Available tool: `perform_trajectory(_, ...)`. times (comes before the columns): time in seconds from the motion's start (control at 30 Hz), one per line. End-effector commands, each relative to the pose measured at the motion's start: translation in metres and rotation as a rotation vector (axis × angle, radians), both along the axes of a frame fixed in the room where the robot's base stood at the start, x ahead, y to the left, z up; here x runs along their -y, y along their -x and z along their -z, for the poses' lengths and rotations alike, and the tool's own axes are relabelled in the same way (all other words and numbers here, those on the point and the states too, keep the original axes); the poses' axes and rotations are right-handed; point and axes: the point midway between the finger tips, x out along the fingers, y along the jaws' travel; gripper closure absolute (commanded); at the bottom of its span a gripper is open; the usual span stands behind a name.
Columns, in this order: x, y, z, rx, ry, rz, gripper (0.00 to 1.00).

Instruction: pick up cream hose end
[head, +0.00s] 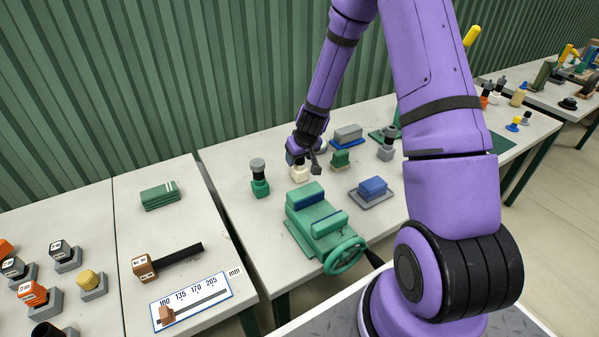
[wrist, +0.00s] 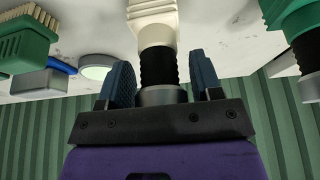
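The cream hose end (head: 299,173) stands on the table in the head view, below my gripper (head: 300,153), which partly hides it. In the wrist view the cream hose end (wrist: 155,32) has a stepped cream block, a black ribbed neck and a grey cap. My gripper (wrist: 164,88) has its two blue fingers apart, one on each side of the black neck and grey cap. A gap shows between the neck and each finger. Contact at the grey cap is hard to tell.
A green hose end (head: 260,188) stands to the left, and also shows in the wrist view (wrist: 290,22). A green brush (head: 340,159) and grey hose end (head: 386,153) stand to the right. A green vise (head: 322,222) is in front. The corrugated wall is behind.

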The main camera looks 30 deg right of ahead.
Motion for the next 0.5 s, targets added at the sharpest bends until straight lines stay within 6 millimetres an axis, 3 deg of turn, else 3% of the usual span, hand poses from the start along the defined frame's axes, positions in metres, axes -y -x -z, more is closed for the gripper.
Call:
perform_trajectory(0.03, 0.0, 0.0001, -0.0001, 0.0, 0.0, 0.0, 0.52)
perform_trajectory(0.23, 0.0, 0.0002, 0.0, 0.0, 0.0, 0.0, 0.98)
perform_trajectory(0.5, 0.0, 0.0, -0.001, 0.0, 0.0, 0.0, 1.0)
